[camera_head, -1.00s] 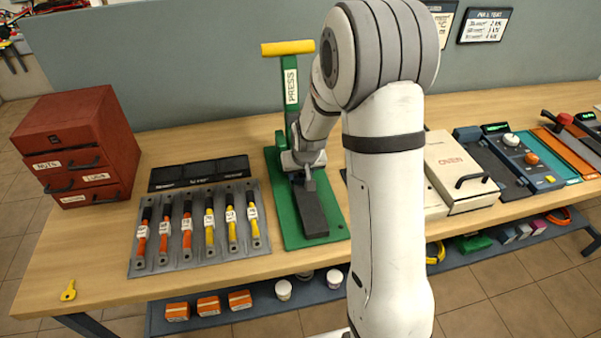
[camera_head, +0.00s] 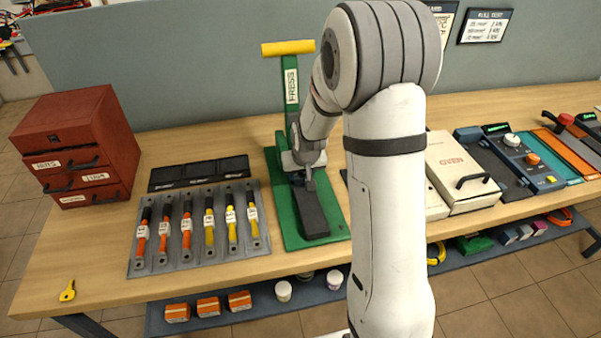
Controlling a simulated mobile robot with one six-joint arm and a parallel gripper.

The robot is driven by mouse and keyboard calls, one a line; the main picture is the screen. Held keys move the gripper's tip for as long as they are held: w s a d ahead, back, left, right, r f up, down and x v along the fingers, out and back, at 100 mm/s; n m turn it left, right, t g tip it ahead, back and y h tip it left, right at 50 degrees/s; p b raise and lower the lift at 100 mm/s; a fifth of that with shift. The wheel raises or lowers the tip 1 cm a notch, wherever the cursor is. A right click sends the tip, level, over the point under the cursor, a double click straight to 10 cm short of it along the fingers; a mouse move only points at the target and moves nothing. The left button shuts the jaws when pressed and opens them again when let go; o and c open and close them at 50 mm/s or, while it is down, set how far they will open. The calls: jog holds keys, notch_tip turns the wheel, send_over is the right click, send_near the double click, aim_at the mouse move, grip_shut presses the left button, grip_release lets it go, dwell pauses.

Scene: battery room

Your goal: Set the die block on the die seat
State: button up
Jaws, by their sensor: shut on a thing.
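A green press (camera_head: 288,230) with a yellow handle stands on the bench near the middle. On its green base is a long dark bar (camera_head: 312,217), where the die seat would be; its far end is hidden under my gripper. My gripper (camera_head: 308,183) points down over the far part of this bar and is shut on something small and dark. I take this to be the die block, but I cannot separate its outline from the dark fingers and bar. Whether it touches the bar cannot be told.
A grey rack (camera_head: 200,258) of orange- and yellow-handled tools lies left of the press, with dark trays (camera_head: 198,173) behind it. A red drawer cabinet (camera_head: 77,140) stands far left, a yellow key (camera_head: 68,291) at the front left. An oven (camera_head: 458,170) stands right of my arm.

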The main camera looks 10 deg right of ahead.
jog(key=shift+f+b, duration=0.5)
jog(key=o, duration=1.3)
jog(key=shift+c, duration=0.2)
